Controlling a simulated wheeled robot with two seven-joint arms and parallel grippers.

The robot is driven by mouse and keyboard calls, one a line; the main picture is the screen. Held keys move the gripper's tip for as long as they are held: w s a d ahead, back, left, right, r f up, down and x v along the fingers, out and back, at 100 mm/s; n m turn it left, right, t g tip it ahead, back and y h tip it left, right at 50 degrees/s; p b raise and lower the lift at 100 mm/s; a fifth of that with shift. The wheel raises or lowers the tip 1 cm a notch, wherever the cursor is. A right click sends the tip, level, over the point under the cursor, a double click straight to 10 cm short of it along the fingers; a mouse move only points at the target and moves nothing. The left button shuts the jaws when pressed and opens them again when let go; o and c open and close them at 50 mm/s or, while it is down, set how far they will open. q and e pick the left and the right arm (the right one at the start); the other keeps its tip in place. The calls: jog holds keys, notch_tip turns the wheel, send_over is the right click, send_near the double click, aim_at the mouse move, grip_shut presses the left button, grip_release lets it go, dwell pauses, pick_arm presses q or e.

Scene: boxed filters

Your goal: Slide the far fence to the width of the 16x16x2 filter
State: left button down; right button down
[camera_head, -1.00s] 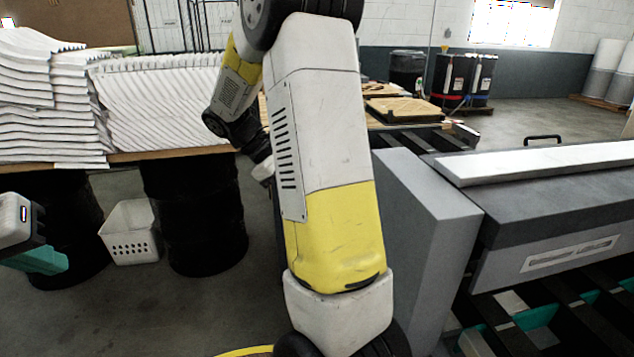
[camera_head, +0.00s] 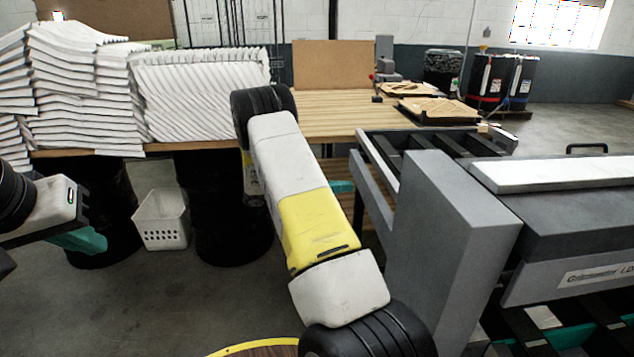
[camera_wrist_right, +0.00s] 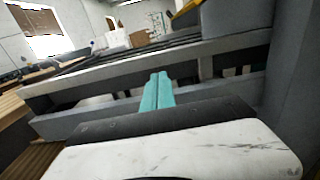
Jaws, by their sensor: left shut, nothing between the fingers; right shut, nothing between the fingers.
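The machine's infeed section (camera_head: 424,140) has grey side rails and dark rollers behind the tall grey block. Which rail is the far fence I cannot tell. My right gripper (camera_head: 342,187) is shut and empty, its teal tips just left of the near grey rail (camera_head: 372,193). In the right wrist view its two teal fingers (camera_wrist_right: 157,92) lie together, pointing at the rails (camera_wrist_right: 200,88); contact is unclear. My right arm hides the rest of it. My left gripper (camera_head: 80,240) is shut and empty at the left edge. No filter is readable as the 16x16x2.
White pleated filters (camera_head: 200,95) are stacked on the wooden table (camera_head: 335,125) at left. Brown-framed pieces (camera_head: 438,110) lie beyond the infeed. The tall grey block (camera_head: 450,230) stands right of my right arm. A white basket (camera_head: 162,220) is on the floor.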

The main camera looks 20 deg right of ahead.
aim_at(387, 184)
jog(key=x, duration=1)
jog(key=x, duration=1.6)
jog(key=shift+d+f, duration=0.1)
jog(key=shift+d, duration=0.1)
